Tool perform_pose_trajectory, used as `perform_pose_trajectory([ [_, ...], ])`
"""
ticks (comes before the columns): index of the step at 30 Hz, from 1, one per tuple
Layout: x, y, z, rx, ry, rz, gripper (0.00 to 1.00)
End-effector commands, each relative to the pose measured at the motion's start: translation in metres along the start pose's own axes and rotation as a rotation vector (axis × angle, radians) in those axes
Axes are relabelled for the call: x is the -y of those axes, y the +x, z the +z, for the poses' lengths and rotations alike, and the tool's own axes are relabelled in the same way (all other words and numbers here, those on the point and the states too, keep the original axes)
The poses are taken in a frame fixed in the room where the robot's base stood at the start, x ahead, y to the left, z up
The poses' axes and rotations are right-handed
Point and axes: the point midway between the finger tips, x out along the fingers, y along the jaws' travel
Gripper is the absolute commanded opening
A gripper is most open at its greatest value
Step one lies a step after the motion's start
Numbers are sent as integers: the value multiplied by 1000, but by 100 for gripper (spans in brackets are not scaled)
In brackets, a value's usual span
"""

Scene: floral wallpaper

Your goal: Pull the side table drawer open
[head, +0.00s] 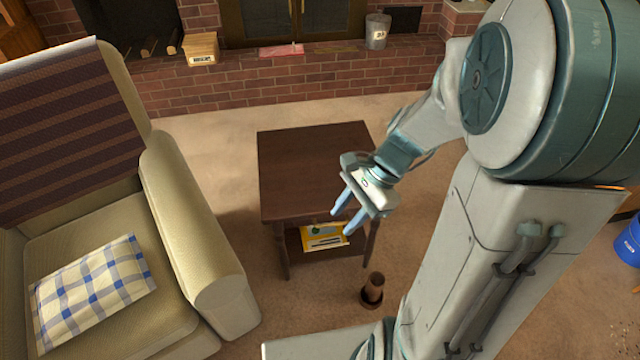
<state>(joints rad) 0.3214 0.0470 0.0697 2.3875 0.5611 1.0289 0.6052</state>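A dark brown wooden side table (300,165) stands on the carpet in the middle of the head view. Its front faces me, and the drawer front below the top edge is seen at a steep angle and partly hidden by my gripper. I cannot make out a handle. A yellow magazine (322,237) lies on the table's lower shelf. My gripper (342,222) is at the table's front right, pointing down and to the left. Its two light blue fingers are apart with nothing visible between them. I cannot tell whether they touch the table.
A beige armchair (190,225) with a checked cushion (95,290) stands close on the left. A small brown cylindrical object (373,288) stands on the carpet before the table. A brick hearth (290,75) runs behind, and a blue bin (628,242) is at right.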

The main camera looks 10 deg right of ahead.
Motion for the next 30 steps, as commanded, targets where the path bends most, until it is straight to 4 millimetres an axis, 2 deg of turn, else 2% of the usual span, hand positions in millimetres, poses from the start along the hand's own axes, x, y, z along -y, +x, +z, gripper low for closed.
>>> perform_pose_trajectory([
  [1,4,27,-20,69,135,-11,33],
  [3,12,48,-37,162,319,-31,33],
  [11,42,118,-113,534,994,-78,33],
  [18,60,180,-205,938,1583,-77,33],
  [24,62,219,-276,1261,1948,-43,33],
  [27,60,231,-298,1373,2055,-26,33],
  [30,60,237,-311,1443,2114,-14,33],
])
